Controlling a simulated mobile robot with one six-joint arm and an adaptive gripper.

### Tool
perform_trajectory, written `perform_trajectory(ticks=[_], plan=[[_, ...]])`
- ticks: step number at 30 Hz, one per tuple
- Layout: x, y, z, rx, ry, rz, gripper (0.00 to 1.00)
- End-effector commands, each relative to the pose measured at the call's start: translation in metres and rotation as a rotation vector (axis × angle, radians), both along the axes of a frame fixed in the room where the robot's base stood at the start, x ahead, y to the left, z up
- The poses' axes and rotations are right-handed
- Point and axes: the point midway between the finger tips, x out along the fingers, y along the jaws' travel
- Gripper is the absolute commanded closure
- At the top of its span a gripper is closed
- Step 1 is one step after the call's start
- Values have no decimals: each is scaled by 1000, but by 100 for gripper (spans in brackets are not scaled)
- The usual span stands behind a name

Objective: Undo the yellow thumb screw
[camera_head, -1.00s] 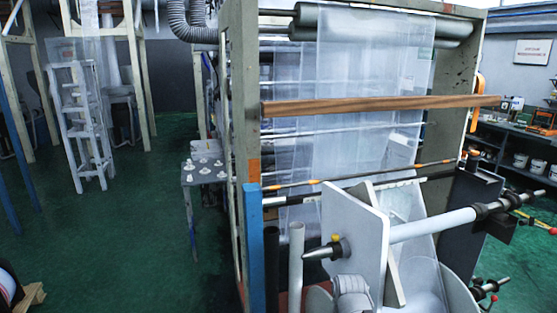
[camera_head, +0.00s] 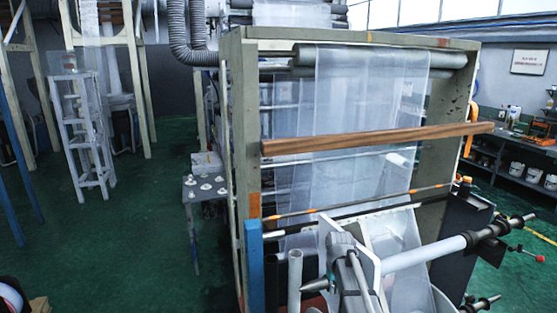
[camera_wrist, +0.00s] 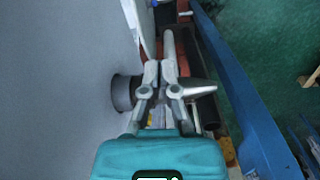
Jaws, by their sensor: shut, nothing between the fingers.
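My gripper (camera_wrist: 161,68) is shut and empty, its fingers reaching over the end of a roll shaft in the wrist view. The shaft's dark collar (camera_wrist: 123,93) stands left of the fingers, against a grey plate, and its pointed metal tip (camera_wrist: 203,90) sticks out to the right. In the head view my arm covers the collar area, and I cannot make out the screw there.
The film tower's frame (camera_head: 239,130) stands ahead with clear film (camera_head: 355,120) and a wooden bar (camera_head: 375,139). The white roll shaft (camera_head: 425,252) runs right of the plate. A blue post (camera_head: 256,265) stands close on the left. Green floor (camera_head: 130,225) lies open further left.

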Motion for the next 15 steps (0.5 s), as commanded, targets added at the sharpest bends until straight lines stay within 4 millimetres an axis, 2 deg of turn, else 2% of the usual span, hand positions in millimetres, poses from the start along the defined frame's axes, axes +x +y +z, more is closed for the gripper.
perform_trajectory(ticks=[1, 6, 10, 15], plan=[[19, -1, 21, 0, 0, 12, 100], [52, -3, 48, 0, 0, 56, 100], [69, -5, 60, 0, 1, 79, 100], [79, -5, 67, 0, 1, 94, 100]])
